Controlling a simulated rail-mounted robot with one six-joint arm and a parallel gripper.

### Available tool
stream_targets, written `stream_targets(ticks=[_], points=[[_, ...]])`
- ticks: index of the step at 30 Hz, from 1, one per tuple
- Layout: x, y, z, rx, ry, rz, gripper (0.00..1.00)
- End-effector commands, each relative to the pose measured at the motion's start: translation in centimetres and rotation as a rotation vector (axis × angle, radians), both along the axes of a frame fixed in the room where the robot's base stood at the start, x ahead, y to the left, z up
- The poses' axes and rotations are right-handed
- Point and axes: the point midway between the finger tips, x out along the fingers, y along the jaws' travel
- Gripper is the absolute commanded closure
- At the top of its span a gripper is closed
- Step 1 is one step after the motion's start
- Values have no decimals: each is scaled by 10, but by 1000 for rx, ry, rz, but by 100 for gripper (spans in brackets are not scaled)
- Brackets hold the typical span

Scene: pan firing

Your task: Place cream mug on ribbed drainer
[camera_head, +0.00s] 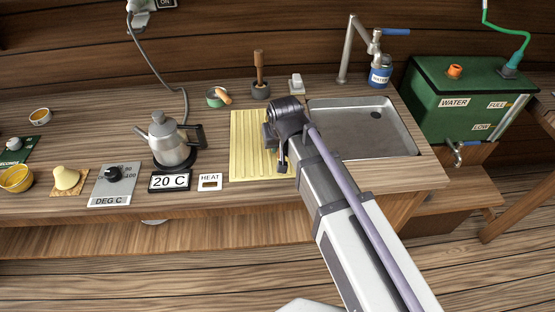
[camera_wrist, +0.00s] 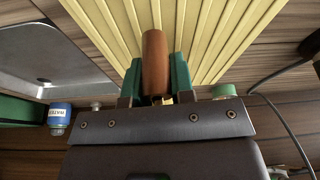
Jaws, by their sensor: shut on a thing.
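The ribbed drainer (camera_head: 248,145) is a pale yellow grooved board left of the sink. It fills the upper middle of the wrist view (camera_wrist: 200,25). My gripper (camera_wrist: 157,85) has green finger pads shut on a brown, round-ended piece (camera_wrist: 155,62), with the drainer behind it in the picture. In the head view my wrist covers the drainer's right part and hides the held piece. I cannot tell whether this piece belongs to the cream mug, or whether it touches the drainer. No plain cream mug shows clearly; a small pale cup (camera_head: 40,116) with a brownish inside stands at the far left.
The sink (camera_head: 360,128) lies right of the drainer. A metal kettle (camera_head: 170,142) stands to its left, with the 20 C display (camera_head: 170,181) and heat switch (camera_head: 210,182) in front. The drainer's visible left part is bare.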

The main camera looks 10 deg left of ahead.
Motion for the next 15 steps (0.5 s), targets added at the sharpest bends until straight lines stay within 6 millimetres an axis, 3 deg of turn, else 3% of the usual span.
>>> stream_targets(ticks=[2, 8, 15], points=[[0, 0, -2, 0, 0, 0, 100], [0, 0, -40, 0, 0, -1, 100], [0, 0, -35, 0, 0, -1, 100]])
